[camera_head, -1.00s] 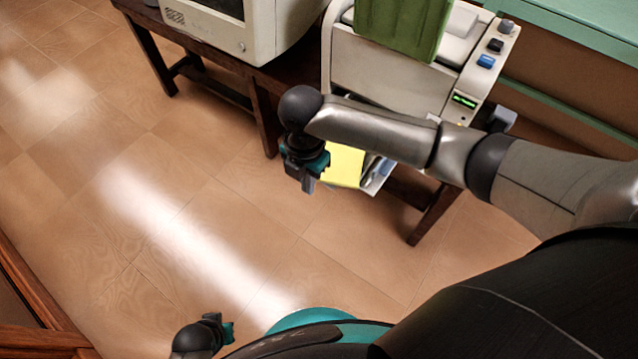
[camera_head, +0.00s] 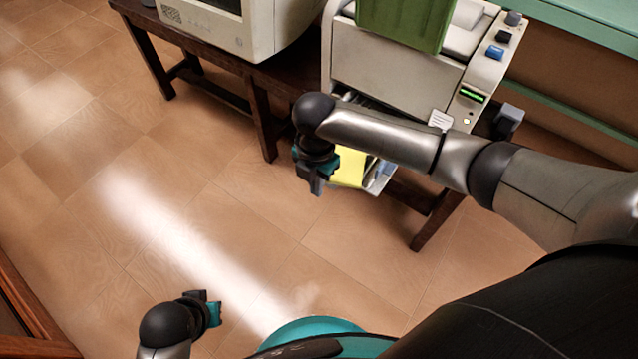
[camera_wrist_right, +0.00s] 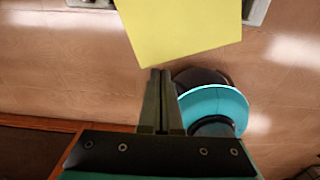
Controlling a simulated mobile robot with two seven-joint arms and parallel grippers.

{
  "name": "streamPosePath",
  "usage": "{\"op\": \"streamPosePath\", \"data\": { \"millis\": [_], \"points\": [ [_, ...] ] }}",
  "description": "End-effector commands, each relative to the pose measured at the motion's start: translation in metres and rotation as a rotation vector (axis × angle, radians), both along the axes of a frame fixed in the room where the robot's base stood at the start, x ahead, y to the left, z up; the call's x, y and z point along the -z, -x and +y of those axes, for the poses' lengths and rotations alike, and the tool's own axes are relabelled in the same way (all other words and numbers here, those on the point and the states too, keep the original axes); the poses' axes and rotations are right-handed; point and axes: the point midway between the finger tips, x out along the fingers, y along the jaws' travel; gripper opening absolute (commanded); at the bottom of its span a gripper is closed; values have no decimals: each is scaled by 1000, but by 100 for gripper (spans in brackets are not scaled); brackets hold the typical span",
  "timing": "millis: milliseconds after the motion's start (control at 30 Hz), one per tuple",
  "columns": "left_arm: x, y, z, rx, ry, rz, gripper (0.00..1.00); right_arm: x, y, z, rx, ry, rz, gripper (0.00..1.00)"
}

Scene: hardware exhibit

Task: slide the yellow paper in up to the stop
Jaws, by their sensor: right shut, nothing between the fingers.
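The yellow paper (camera_head: 350,168) sticks out of the front of the beige machine (camera_head: 395,68), low down beside my right gripper. In the right wrist view the yellow paper (camera_wrist_right: 182,28) lies just beyond my fingertips, with its near corner close to them. I cannot tell whether they touch. My right gripper (camera_head: 317,189) is shut and empty; its fingers (camera_wrist_right: 161,73) stand together in the wrist view. My left gripper (camera_head: 214,308) is low over the floor, away from the machine, and its jaw opening is unclear. The paper's far end and the slot are hidden by my right arm.
A grey-white tray part (camera_head: 382,177) shows beside the paper. A green panel (camera_head: 404,20) stands on top of the machine. A beige monitor (camera_head: 245,30) shares the dark wooden table (camera_head: 262,118). The tiled floor (camera_head: 150,190) in front is clear.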

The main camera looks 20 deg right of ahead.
Motion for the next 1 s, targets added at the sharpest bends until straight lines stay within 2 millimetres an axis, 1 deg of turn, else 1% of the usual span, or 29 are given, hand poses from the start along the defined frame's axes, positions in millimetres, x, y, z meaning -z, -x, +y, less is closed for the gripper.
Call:
{"op": "streamPosePath", "data": {
  "millis": [200, 567, 667, 800, 900, 1000],
  "points": [
    [-8, -3, 0, -1, 1, -12, 0, 0, -5, -7, 1, 1, -1, 0],
    [-9, -3, 0, -1, 2, -13, 0, -1, -6, -8, 1, 1, -1, 0],
    [-9, -3, 0, -1, 1, -12, 0, -1, -10, -14, 4, 3, 2, 0],
    [4, 3, 1, 0, -2, 11, 0, -2, -21, -27, 4, 3, 0, 0],
    [8, 4, 1, 1, -3, 16, 0, -2, -26, -33, 3, 1, 0, 0],
    [10, 4, 1, 1, -3, 16, 0, -1, -27, -35, 1, 0, 0, 0]
  ]
}}
